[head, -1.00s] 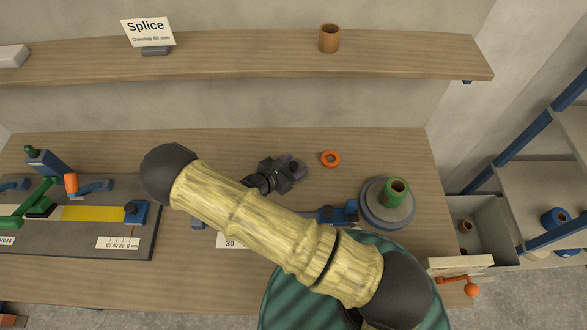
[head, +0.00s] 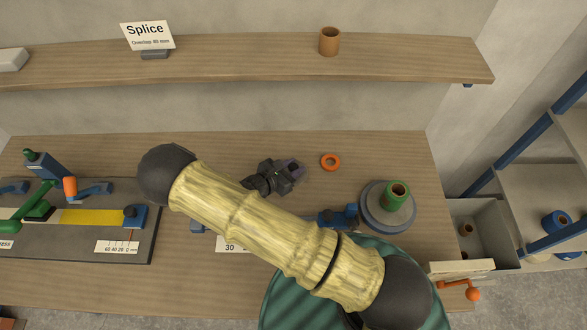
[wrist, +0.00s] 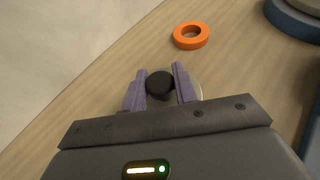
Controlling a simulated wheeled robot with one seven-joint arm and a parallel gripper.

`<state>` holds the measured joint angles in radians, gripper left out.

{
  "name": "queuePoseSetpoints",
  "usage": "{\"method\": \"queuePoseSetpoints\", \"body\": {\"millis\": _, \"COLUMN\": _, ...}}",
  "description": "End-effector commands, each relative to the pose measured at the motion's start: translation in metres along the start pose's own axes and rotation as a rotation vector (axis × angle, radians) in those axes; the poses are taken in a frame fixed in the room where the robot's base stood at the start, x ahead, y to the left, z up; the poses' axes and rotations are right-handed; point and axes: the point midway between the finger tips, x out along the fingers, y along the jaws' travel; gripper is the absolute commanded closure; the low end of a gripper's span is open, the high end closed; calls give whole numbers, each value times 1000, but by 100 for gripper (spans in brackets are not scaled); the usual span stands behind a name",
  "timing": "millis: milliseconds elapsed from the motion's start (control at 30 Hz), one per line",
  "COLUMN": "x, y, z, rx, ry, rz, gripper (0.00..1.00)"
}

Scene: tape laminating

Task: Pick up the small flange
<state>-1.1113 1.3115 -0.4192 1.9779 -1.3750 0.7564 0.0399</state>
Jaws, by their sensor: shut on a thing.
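My gripper (wrist: 162,84) has purple fingers and is shut on the small flange. The flange shows in the wrist view as a round black knob (wrist: 160,84) between the fingers, with part of a pale disc (wrist: 197,88) behind them. In the head view my gripper (head: 292,168) is low over the bench, left of an orange ring, and the flange cannot be made out there. I cannot tell whether the flange still touches the bench.
The orange ring (head: 330,161) lies flat on the bench (head: 370,150). A green core (head: 396,194) stands on a grey round base (head: 373,221) at the right. A splicing fixture (head: 80,240) is at the left. A shelf (head: 230,55) with a brown core (head: 329,41) runs above.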

Motion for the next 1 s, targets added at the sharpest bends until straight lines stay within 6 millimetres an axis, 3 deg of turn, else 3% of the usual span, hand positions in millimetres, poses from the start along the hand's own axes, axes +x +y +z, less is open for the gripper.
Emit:
{"method": "queuePoseSetpoints", "body": {"millis": 600, "x": -30, "y": -1, "z": 80, "rx": 4, "ry": -1, "rz": -7, "gripper": 99}}
{"method": "queuePoseSetpoints", "body": {"millis": 1000, "x": -35, "y": 0, "z": 86, "rx": 0, "ry": -1, "rz": -2, "gripper": 99}}
